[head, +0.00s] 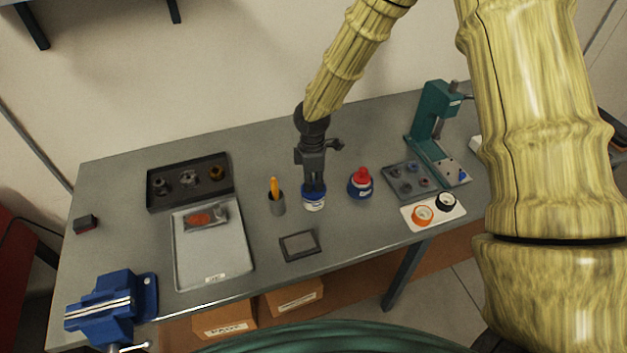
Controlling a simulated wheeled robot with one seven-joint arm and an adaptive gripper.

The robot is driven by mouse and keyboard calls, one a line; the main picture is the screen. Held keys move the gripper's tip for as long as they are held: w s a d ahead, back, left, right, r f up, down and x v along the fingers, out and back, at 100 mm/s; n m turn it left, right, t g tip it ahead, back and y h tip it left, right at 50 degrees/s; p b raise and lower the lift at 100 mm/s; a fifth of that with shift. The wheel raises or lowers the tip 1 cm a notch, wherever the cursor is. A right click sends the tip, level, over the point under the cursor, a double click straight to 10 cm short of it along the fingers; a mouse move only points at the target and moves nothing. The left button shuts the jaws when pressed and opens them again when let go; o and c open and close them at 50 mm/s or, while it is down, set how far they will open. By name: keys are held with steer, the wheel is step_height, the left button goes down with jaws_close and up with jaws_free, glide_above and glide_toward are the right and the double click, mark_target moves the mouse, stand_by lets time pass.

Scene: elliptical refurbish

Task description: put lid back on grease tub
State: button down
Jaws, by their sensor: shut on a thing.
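The grease tub (314,206) is a small white round tub with a blue marking, standing upright near the middle of the bench. A blue lid (307,193) shows at its top, under the fingertips. My gripper (314,188) points straight down over the tub and is shut on the lid. The fingers hide part of the lid, so I cannot tell whether it is seated flat or just above the rim.
A cup with a yellow-handled tool (277,203) stands close left of the tub, and a blue bottle with a red cap (360,184) close right. A small dark tray (300,246) lies in front. A green press (433,130) stands right, a blue vise (110,305) front left.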

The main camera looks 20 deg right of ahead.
steer(key=c, duration=1.3)
jaws_free()
steer(key=shift+c, duration=0.2)
steer(key=o, duration=0.5)
steer(key=shift+r+p, duration=2.7)
steer(key=shift+r, duration=0.8)
